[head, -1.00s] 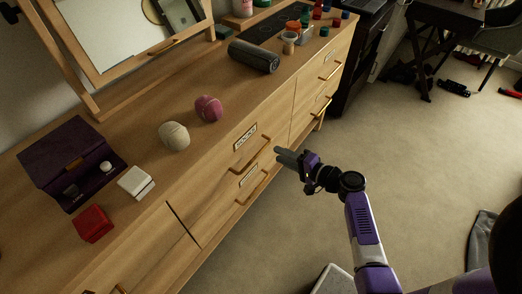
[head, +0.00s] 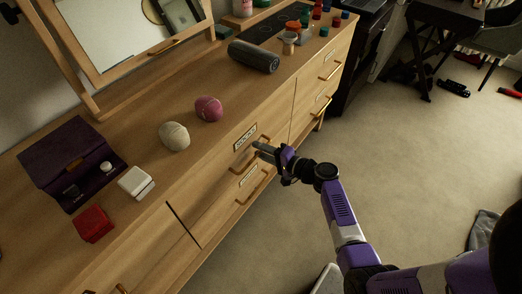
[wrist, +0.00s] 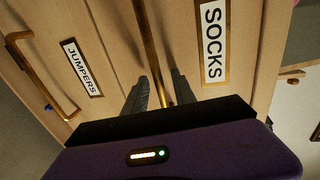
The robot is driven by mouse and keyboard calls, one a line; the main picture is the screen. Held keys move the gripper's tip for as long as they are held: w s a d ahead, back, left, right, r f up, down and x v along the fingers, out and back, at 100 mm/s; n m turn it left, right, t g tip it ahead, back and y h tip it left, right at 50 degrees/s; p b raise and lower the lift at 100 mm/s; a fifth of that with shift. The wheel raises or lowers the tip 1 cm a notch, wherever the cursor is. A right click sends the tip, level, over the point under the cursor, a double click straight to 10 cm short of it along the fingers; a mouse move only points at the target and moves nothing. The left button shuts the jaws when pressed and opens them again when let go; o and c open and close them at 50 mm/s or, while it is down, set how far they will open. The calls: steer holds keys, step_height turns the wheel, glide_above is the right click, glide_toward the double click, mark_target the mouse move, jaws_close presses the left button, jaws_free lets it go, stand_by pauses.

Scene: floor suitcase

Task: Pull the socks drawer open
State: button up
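The socks drawer (head: 222,168) is the upper drawer in the dresser's middle column, and its front looks closed. Its white SOCKS label (wrist: 213,42) is readable in the wrist view. Its brass bar handle (wrist: 149,40) runs between the two fingers of my gripper (wrist: 162,82). The fingers are apart, one on each side of the bar, with gaps visible; I cannot tell how deep the bar sits between them. In the head view my gripper (head: 258,148) is at the handle's right part and partly hides it.
The JUMPERS drawer (wrist: 82,68) with its own brass handle (wrist: 40,75) is just below. On the dresser top are a pink ball (head: 209,108), a cream ball (head: 174,136), a dark cylinder (head: 253,56) and a purple case (head: 72,165). Carpet (head: 400,150) in front is largely clear.

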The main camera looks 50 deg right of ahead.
steer(key=shift+c, duration=0.4)
jaws_close()
stand_by(0.9)
